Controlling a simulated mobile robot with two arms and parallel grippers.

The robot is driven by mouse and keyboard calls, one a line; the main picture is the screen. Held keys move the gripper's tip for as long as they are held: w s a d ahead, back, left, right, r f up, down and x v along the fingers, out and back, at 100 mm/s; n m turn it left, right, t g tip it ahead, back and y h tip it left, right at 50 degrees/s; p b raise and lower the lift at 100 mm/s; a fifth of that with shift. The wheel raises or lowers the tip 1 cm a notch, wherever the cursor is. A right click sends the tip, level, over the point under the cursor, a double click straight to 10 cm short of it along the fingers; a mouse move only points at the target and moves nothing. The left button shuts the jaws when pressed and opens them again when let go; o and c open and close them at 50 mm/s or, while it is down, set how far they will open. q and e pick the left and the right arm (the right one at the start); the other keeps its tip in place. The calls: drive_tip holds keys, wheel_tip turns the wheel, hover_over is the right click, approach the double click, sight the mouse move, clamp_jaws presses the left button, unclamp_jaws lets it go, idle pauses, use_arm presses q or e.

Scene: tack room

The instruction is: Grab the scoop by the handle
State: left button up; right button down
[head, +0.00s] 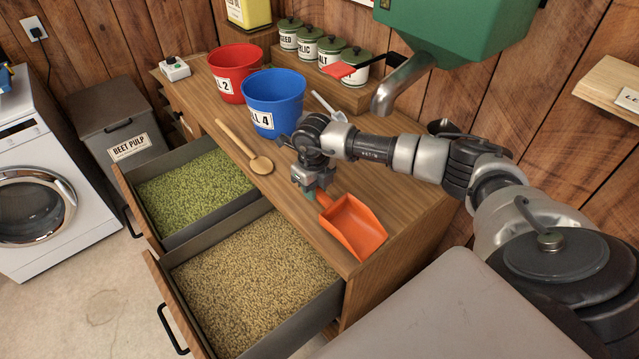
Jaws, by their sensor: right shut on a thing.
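An orange scoop (354,225) lies at the counter's front right, its open pan toward the lower right. My right gripper (312,190) is shut on the scoop's handle end, which points up and left; the fingers hide most of the handle. I cannot tell whether the scoop touches the counter or is just above it. My left gripper is not in the head view.
Two open drawers, one with green pellets (190,195) and one with grain (245,280), stick out below the counter (290,215). A wooden spoon (243,145), blue bucket (275,98) and red bucket (236,72) stand or lie nearby. A green hopper with a metal spout (402,84) hangs above.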

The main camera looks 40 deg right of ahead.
wheel_tip(320, 180, up, 3)
drive_tip(key=shift+b, duration=0.55)
drive_tip(key=s+a+r+b, duration=0.2)
drive_tip(key=s+a+r, duration=0.5)
drive_tip(key=s, duration=0.2)
drive_tip(key=shift+s, duration=0.2)
